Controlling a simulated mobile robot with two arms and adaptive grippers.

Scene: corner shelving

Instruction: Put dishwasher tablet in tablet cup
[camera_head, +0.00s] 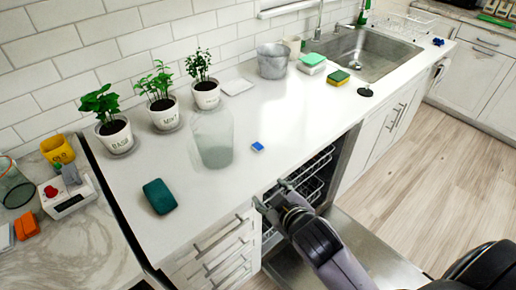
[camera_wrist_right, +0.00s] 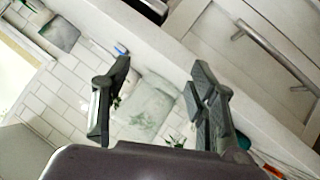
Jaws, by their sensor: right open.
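The small blue and white dishwasher tablet (camera_head: 258,146) lies on the white counter, right of a clear glass container (camera_head: 212,138). In the right wrist view a small blue piece (camera_wrist_right: 121,49), likely the tablet, shows beyond the left finger. My right gripper (camera_head: 271,193) is open and empty at the counter's front edge, in front of the tablet and apart from it. Its spread fingers show in the right wrist view (camera_wrist_right: 160,75). The open dishwasher (camera_head: 322,165) is below the counter, partly hidden by my right arm. I cannot make out a tablet cup. My left gripper is not in view.
Potted herbs (camera_head: 160,100) stand along the wall. A dark green sponge (camera_head: 159,196) lies at the front left. A metal bucket (camera_head: 272,62) and sponges stand near the sink (camera_head: 365,52). The lowered dishwasher door (camera_head: 365,250) juts out below my arm.

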